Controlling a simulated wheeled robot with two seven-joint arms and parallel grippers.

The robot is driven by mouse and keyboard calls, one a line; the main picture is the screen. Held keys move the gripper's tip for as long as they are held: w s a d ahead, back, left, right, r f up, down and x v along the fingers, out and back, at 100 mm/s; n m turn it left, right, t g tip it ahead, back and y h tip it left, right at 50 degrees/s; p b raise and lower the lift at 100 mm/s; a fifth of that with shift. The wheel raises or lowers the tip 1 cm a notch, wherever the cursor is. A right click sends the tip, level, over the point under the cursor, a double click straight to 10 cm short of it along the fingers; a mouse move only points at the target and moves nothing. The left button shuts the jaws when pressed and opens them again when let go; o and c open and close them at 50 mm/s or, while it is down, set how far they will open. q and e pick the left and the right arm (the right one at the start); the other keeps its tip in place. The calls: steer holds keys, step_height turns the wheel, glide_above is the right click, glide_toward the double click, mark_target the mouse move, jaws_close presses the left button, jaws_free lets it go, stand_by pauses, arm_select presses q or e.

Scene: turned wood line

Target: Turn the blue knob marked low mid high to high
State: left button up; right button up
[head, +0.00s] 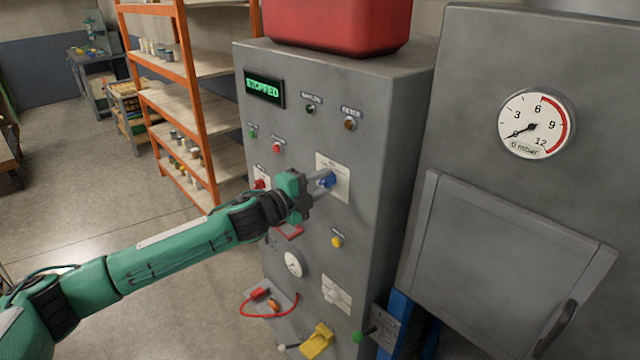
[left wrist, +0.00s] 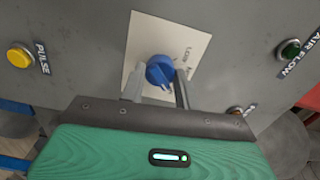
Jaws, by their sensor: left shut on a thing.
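The blue knob (head: 327,180) sits on a cream label plate (head: 340,166) on the front of the grey control cabinet. In the left wrist view the blue knob (left wrist: 160,70) shows on its plate (left wrist: 146,36), with "LOW" readable beside it; the other marks are hidden or too small to read. My left gripper (head: 322,183) reaches in from the left, its fingers on either side of the knob and shut on it. I cannot tell which mark the knob points to. My right gripper is not in view.
A yellow button (head: 337,241) marked PULSE in the wrist view sits below the knob. A display (head: 264,88) reads STOPPED. A red button (head: 260,184) sits left of the gripper. A dial, a red cable (head: 268,314) and a yellow part (head: 317,341) are lower down.

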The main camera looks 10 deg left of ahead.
arm_select(q)
steer(key=o, duration=1)
steer(key=shift+a, duration=0.1)
steer(key=shift+s+a+f, duration=0.1)
steer(key=shift+s+a, duration=0.1)
steer(key=b+v, duration=0.4)
steer(key=v, duration=0.9)
steer(key=shift+s, duration=0.15)
